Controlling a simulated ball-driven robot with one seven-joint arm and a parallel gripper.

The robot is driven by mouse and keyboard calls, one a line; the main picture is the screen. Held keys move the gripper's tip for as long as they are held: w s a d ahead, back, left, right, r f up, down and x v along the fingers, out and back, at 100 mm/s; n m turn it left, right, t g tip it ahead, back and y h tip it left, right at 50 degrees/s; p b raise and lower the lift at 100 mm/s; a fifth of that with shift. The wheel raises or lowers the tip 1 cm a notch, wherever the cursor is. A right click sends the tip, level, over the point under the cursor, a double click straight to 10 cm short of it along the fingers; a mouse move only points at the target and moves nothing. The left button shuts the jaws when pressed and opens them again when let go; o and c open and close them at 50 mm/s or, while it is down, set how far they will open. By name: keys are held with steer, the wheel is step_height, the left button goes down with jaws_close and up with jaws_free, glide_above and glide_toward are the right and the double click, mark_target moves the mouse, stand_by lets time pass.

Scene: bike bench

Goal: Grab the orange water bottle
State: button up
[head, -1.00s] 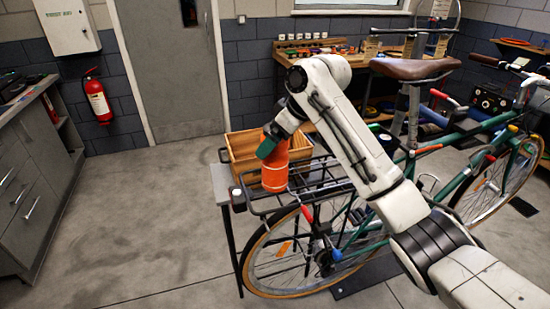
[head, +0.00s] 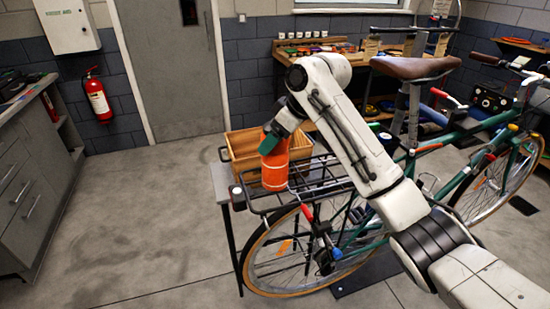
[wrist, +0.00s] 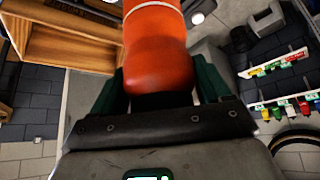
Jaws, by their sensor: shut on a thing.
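The orange water bottle (head: 275,168) is upright at the rear rack (head: 318,178) of the green bicycle, in front of a wooden crate. I cannot tell whether its base touches the rack. My gripper (head: 272,142) is at the bottle's upper part, with its green fingers on either side. In the wrist view the bottle (wrist: 158,50) fills the space between the two green fingers of my gripper (wrist: 158,85), which is shut on it. The far end of the bottle is cut off by the top of the wrist view.
The wooden crate (head: 240,146) stands close behind the bottle on a grey table (head: 221,184). The bicycle's saddle (head: 415,67) and frame are to the right. Open floor (head: 140,215) lies to the left, before a grey cabinet (head: 28,215).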

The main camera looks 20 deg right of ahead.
steer(key=shift+c, duration=0.5)
steer(key=shift+r, duration=0.2)
